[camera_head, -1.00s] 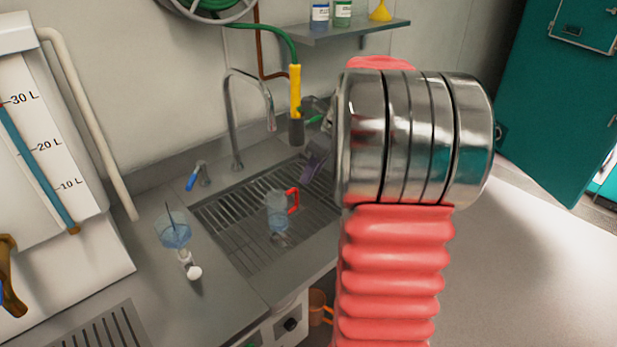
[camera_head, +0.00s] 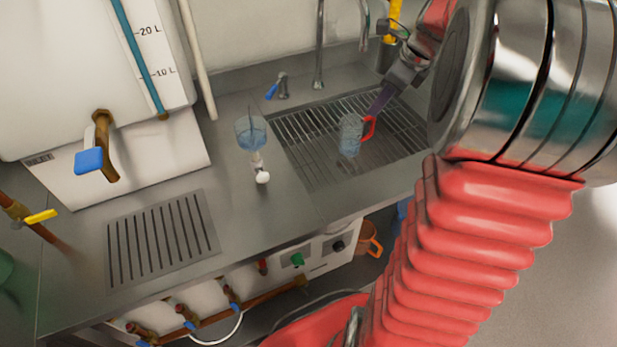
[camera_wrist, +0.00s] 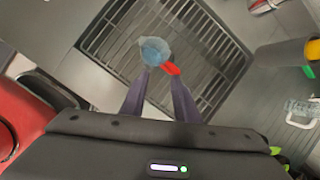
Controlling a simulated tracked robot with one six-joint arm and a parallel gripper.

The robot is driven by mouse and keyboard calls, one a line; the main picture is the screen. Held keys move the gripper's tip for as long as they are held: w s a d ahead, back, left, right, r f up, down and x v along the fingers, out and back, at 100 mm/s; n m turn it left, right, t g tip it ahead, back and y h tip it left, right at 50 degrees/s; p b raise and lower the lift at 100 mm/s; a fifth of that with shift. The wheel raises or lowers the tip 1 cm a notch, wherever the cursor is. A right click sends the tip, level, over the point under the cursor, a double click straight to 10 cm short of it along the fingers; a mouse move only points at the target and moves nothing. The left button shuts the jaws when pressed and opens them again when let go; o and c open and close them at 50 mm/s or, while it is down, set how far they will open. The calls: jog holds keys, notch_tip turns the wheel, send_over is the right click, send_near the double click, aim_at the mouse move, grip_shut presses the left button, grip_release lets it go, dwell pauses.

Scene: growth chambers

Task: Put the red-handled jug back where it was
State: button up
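The red-handled jug (camera_head: 350,136) is clear and bluish. It appears upright over the sink's slatted rack (camera_head: 301,150), with its red handle (camera_head: 369,127) on the right. In the wrist view the jug (camera_wrist: 154,50) lies just beyond my fingertips, with the handle (camera_wrist: 171,69) at the right fingertip. My gripper (camera_wrist: 160,74) has its two purple fingers apart, with a clear gap between them. In the head view my gripper (camera_head: 374,108) comes down from the upper right, close to the handle. I cannot tell whether it touches the handle.
A clear blue vessel with a white-knobbed valve (camera_head: 251,137) stands on the counter left of the sink. A blue-handled tap (camera_head: 280,88) and a tall spout (camera_head: 320,50) rise behind. A yellow hose nozzle (camera_wrist: 298,50) is near the right. A drain grille (camera_head: 162,238) lies front left.

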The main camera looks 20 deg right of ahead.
jog(key=s+a+r+n, duration=0.2)
jog(key=s+a+n, duration=0.1)
jog(key=a+n, duration=0.5)
jog(key=s+a+r+n, duration=0.25)
jog(key=a+n, duration=0.35)
jog(key=a, duration=0.3)
jog(key=s+a+f+n+t+h, duration=0.1)
jog(key=s+a+f+n, duration=0.1)
jog(key=s+a+n, duration=0.9)
jog(key=n, duration=0.4)
jog(key=shift+s+a+f+n, duration=0.35)
jog(key=shift+n, duration=0.05)
jog(key=shift+s, duration=0.1)
